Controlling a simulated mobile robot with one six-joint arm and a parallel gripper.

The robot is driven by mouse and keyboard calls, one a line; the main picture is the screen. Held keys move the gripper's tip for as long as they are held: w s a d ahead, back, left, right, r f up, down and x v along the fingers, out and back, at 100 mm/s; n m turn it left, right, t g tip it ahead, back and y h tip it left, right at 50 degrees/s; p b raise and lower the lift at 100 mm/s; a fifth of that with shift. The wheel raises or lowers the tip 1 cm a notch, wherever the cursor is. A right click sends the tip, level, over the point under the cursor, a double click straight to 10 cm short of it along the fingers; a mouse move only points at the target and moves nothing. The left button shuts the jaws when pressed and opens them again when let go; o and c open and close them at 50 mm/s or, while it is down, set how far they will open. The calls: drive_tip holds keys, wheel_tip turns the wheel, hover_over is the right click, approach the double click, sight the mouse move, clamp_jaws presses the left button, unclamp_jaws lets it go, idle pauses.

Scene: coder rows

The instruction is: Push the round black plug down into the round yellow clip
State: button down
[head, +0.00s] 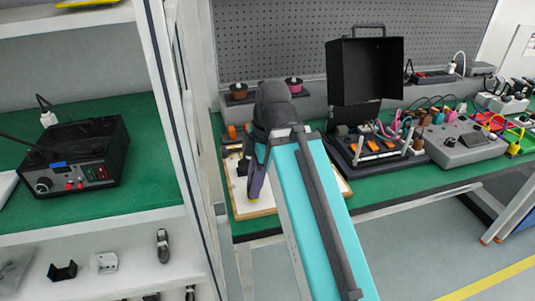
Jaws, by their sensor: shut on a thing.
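My gripper (254,187) points down over a pale board (260,206) with a wooden edge on the green bench. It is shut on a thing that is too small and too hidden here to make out. The round black plug cannot be told apart from the dark fingers. The round yellow clip cannot be made out; small dark and yellowish parts (243,166) lie on the board just left of the gripper. My teal arm covers the middle and right of the board. Whether the fingertips touch the board is unclear.
Orange parts (232,131) sit behind the board. An open black case (366,72) with cables and a grey device (465,144) stand to the right. A shelf post (182,120) stands close on the left, beside a black power unit (75,155).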

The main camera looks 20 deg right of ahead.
drive_tip(key=shift+f, duration=0.1)
drive_tip(key=c, duration=1.4)
unclamp_jaws()
wheel_tip(320, 180, up, 14)
drive_tip(key=d+p, duration=0.2)
drive_tip(key=p, duration=1.1)
drive_tip(key=shift+d+f, duration=0.25)
drive_tip(key=shift+d, duration=0.1)
drive_tip(key=shift+r, duration=0.1)
